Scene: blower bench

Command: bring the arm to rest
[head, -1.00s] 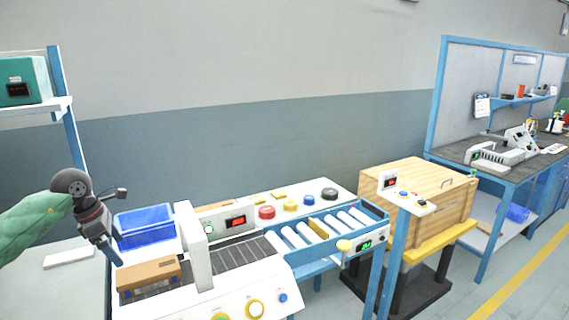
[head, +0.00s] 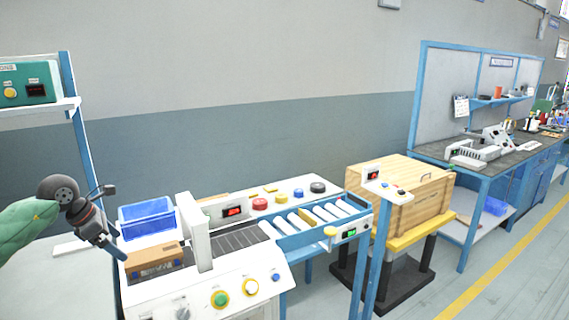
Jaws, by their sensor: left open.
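My left arm comes in from the left edge with a green sleeve and a dark wrist. My left gripper (head: 113,246) points down and to the right, beside the left end of the white bench machine (head: 205,293). It is open and I see nothing between its fingers. It overlaps the view near the blue bin (head: 147,221) and the brown box (head: 154,257); I cannot tell how far in front of them it is. My right gripper is not in view.
A roller conveyor (head: 348,222) with a yellow piece (head: 307,216) extends right from the machine. A wooden crate (head: 412,205) stands on a yellow-topped stand. A blue workbench (head: 484,168) is at the right. A shelf with a green box (head: 26,84) is upper left. Floor is clear at lower right.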

